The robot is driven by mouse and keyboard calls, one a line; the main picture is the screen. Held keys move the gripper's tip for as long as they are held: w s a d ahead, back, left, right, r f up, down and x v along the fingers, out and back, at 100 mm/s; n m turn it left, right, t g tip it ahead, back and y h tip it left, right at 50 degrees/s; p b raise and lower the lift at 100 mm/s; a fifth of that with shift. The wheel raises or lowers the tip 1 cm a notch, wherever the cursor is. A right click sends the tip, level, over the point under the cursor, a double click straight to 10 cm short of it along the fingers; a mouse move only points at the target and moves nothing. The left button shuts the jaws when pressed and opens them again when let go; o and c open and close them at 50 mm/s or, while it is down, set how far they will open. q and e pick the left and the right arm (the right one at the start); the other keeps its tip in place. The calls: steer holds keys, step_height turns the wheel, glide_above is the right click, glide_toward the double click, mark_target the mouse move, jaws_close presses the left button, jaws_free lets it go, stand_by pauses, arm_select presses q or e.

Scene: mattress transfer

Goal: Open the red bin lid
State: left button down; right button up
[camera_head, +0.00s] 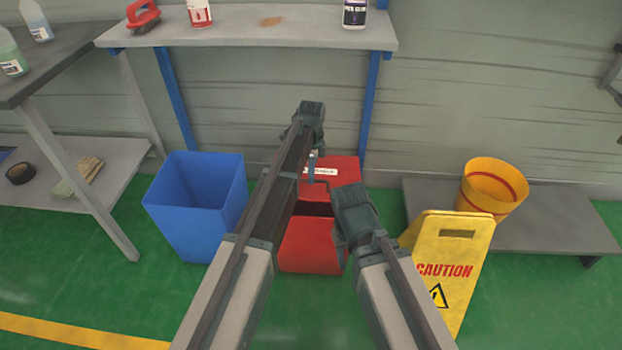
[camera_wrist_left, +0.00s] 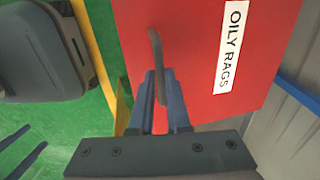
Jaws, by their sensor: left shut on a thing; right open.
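The red bin (camera_head: 308,248) stands on the green floor in the middle of the head view, partly hidden behind my arms. Its red lid (camera_head: 345,172) has a white label; a dark gap shows between lid and bin body. In the left wrist view the lid (camera_wrist_left: 205,25) reads "OILY RAGS" and carries a thin grey handle (camera_wrist_left: 158,60). My left gripper (camera_head: 314,160) is over the lid, its fingers (camera_wrist_left: 160,88) shut on the handle. My right gripper (camera_head: 352,200) is open and empty, in front of the bin's right side; its fingertips are hard to make out.
A blue bin (camera_head: 195,210) stands left of the red bin. A yellow caution sign (camera_head: 450,262) and a yellow bucket (camera_head: 492,188) on a low grey platform (camera_head: 555,222) are to the right. A shelf (camera_head: 240,32) with bottles is above, behind the bin.

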arm_select(q)
steer(key=w+r+p, duration=0.6)
steer(key=w+r, duration=0.1)
steer(key=r, duration=0.1)
steer(key=shift+r, duration=0.1)
steer(key=c, duration=0.9)
jaws_free()
steer(key=shift+w+f, duration=0.1)
steer(key=shift+f, duration=0.1)
steer(key=shift+s, duration=0.2)
steer(key=shift+r+p, duration=0.15)
steer(key=shift+p, duration=0.2)
